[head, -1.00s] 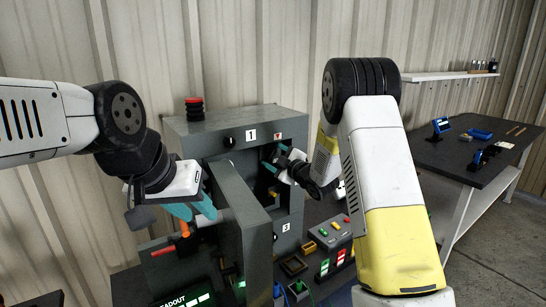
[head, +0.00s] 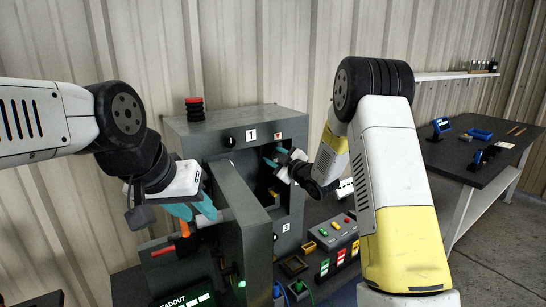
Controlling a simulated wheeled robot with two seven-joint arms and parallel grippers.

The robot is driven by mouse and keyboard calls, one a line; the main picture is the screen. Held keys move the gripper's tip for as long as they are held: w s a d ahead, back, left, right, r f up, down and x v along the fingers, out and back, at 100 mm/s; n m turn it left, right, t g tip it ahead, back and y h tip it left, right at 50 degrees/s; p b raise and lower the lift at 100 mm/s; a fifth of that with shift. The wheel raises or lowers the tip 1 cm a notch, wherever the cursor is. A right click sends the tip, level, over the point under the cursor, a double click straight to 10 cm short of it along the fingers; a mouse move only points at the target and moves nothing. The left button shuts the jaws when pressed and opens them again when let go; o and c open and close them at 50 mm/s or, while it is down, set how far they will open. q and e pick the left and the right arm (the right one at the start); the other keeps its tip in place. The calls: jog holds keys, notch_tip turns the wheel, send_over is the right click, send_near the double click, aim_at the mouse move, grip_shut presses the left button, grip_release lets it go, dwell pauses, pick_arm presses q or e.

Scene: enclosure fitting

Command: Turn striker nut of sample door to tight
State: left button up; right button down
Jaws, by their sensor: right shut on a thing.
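The grey enclosure (head: 262,118) stands in the middle of the head view, with its door (head: 245,215) swung open toward me. My right gripper (head: 272,158) reaches into the opening near the upper right side of the frame. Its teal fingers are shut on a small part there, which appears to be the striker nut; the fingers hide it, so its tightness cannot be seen.
A control box (head: 335,232) with coloured buttons stands right of the enclosure. A readout panel (head: 183,297) and an orange-handled part (head: 184,228) are at lower left. A red-black stack (head: 194,109) sits on top. A dark side table (head: 470,155) is at right.

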jog(key=shift+f+m, duration=0.1)
jog(key=shift+m, duration=13.2)
jog(key=c, duration=0.9)
grip_release()
